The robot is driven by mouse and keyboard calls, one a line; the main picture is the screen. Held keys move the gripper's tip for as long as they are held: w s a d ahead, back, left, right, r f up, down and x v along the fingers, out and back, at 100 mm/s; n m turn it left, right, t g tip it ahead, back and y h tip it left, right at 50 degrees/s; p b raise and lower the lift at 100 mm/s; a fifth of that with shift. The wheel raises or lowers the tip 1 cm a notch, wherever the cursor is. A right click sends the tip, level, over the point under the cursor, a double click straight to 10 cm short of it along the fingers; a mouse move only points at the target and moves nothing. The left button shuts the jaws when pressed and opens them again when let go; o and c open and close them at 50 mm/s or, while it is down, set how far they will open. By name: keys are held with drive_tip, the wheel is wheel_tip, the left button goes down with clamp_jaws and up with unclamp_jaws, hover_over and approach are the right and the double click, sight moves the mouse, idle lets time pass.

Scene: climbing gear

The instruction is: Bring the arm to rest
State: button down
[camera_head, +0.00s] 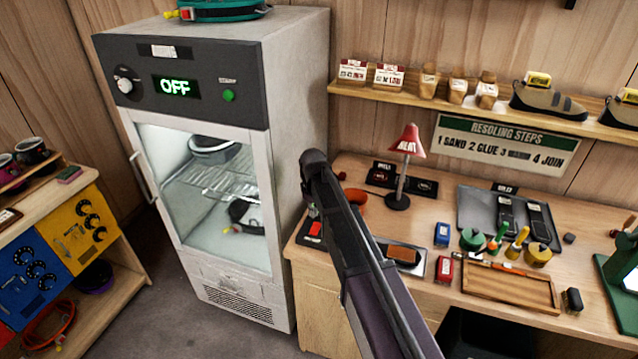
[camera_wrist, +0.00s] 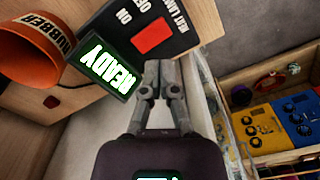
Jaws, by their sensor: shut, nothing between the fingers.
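My gripper (camera_wrist: 160,85) is shut and empty in the wrist view, its fingertips together beside a small panel (camera_wrist: 110,70) with a lit green READY display. My arm (camera_head: 350,230) shows in the head view, rising from the bottom edge across the workbench's left part. In the head view the gripper itself is hidden behind the arm.
A cabinet (camera_head: 295,150) reading OFF stands left of the workbench (camera_head: 350,170). A red heat lamp (camera_head: 405,145), a wooden tray (camera_head: 510,285) and small bottles crowd the bench. An orange cup (camera_wrist: 40,50) is near the panel. A shelf (camera_head: 400,95) runs above. Grey floor lies front left.

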drive_tip(key=s+d+m, duration=0.8)
drive_tip(key=s+d, duration=1.3)
drive_tip(key=shift+d, duration=0.15)
